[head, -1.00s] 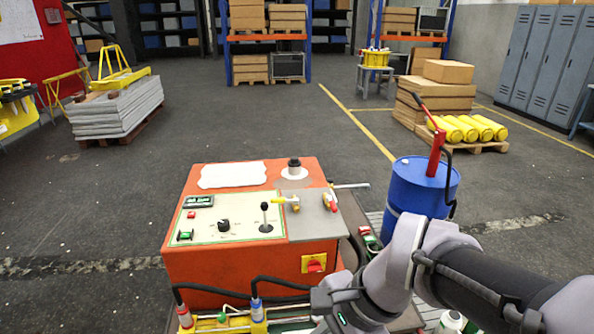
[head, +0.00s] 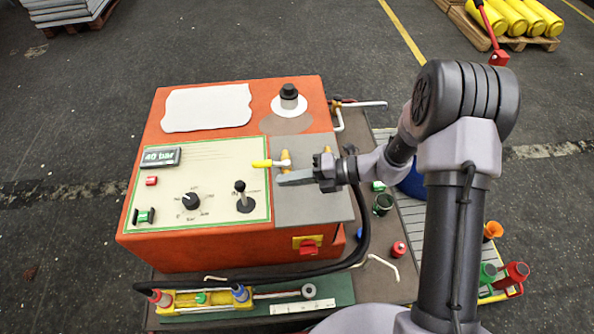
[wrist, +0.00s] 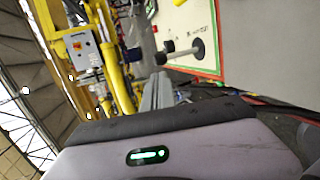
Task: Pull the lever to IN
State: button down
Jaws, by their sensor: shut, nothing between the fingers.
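The black lever (head: 243,199) with a round knob stands about upright on the cream panel (head: 200,222) of the orange box, near the panel's right side. In the wrist view the lever (wrist: 185,53) shows sideways, just beyond the fingers, beside small print too blurred to read surely. My gripper (head: 282,181) is shut and empty. It comes from the right over the grey plate, its fingertips pointing left, a short way right of the lever and apart from it. The grey fingers also show in the wrist view (wrist: 158,90).
A yellow-handled valve (head: 270,163) sits close behind my fingertips. The panel also holds a black dial (head: 190,201) and a display (head: 161,157) reading 40 bar. A black-capped filler (head: 289,97) stands at the back. A black hose (head: 362,215) curves below my wrist.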

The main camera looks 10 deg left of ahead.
aim_at(245, 185)
jog(key=b+x, duration=0.3)
jog(key=x, duration=0.6)
jog(key=shift+w, duration=0.1)
jog(key=shift+r, duration=0.1)
